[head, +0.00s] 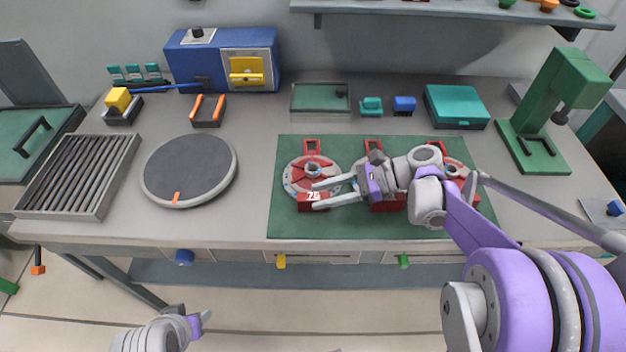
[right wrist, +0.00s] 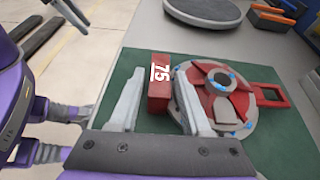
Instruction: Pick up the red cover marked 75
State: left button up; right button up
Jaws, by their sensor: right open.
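The red cover marked 75 (head: 305,204) is a small red block at the left front of the green mat. It stands at the front edge of a round grey and red disc (head: 300,177). My right gripper (head: 316,197) is open, its two fingers reaching left toward the cover. In the right wrist view the red cover (right wrist: 159,90) shows between the spread fingers, near their tips. I cannot tell whether a finger touches it. Part of my left arm shows at the bottom left of the head view, its jaw state unclear.
The green mat (head: 345,228) carries more red parts and discs, partly hidden behind my right arm. A round grey plate (head: 190,168) and a slatted rack (head: 78,175) lie to the left. A green press (head: 545,110) stands at right. A shelf (head: 450,12) overhangs the back.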

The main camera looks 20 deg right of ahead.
jog(key=shift+x, duration=1.4)
grip_shut()
